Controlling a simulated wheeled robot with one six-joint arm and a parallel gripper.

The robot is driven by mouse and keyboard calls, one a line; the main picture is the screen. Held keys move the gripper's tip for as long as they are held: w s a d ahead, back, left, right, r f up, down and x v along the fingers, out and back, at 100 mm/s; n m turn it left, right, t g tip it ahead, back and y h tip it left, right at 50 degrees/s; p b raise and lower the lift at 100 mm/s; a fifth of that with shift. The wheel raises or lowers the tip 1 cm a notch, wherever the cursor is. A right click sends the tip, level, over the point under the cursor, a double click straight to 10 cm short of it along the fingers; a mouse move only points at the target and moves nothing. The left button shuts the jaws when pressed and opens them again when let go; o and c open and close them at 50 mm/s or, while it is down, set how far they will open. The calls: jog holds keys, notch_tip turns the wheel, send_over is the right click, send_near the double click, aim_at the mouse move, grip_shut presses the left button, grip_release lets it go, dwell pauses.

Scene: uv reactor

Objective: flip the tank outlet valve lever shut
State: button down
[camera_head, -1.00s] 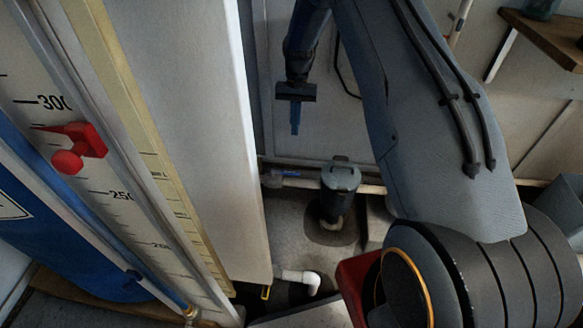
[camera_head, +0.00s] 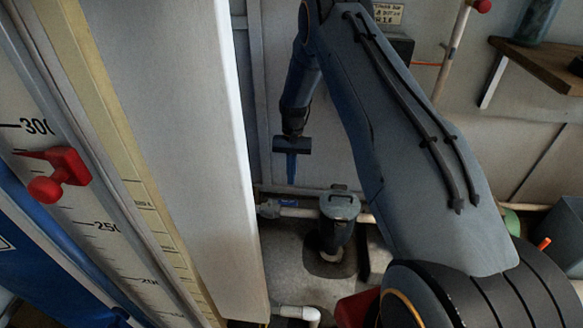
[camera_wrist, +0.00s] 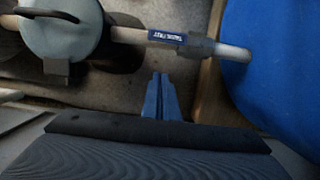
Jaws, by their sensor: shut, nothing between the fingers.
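The tank outlet valve lever (camera_head: 288,203) is a small blue handle on a pale pipe low by the back wall. In the wrist view the lever (camera_wrist: 167,38) lies along the pipe, with white lettering on it, beside a grey valve body (camera_wrist: 200,46). My gripper (camera_head: 291,182) points down and shows just above the lever in the head view. Its blue fingers (camera_wrist: 160,78) are shut and empty. In the wrist view the fingertips appear a little short of the lever, with a visible gap. Contact is not seen.
A grey lidded canister (camera_head: 339,207) stands on the pipe right of the lever. A tall white panel (camera_head: 190,150) borders the left. A blue tank (camera_wrist: 275,70) sits right of the valve in the wrist view. A wooden shelf (camera_head: 540,66) is at upper right.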

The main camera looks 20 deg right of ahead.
aim_at(286, 202)
jog(key=shift+s+a+f+b, duration=0.1)
jog(key=shift+s+a+f, duration=0.25)
jog(key=shift+s, duration=0.35)
jog(key=shift+s+a+f+b, duration=0.2)
jog(key=shift+s+f, duration=0.25)
jog(key=shift+s, duration=0.3)
jog(key=shift+s+a+f+b, duration=0.1)
jog(key=shift+s+a+f, duration=0.25)
jog(key=shift+s, duration=0.35)
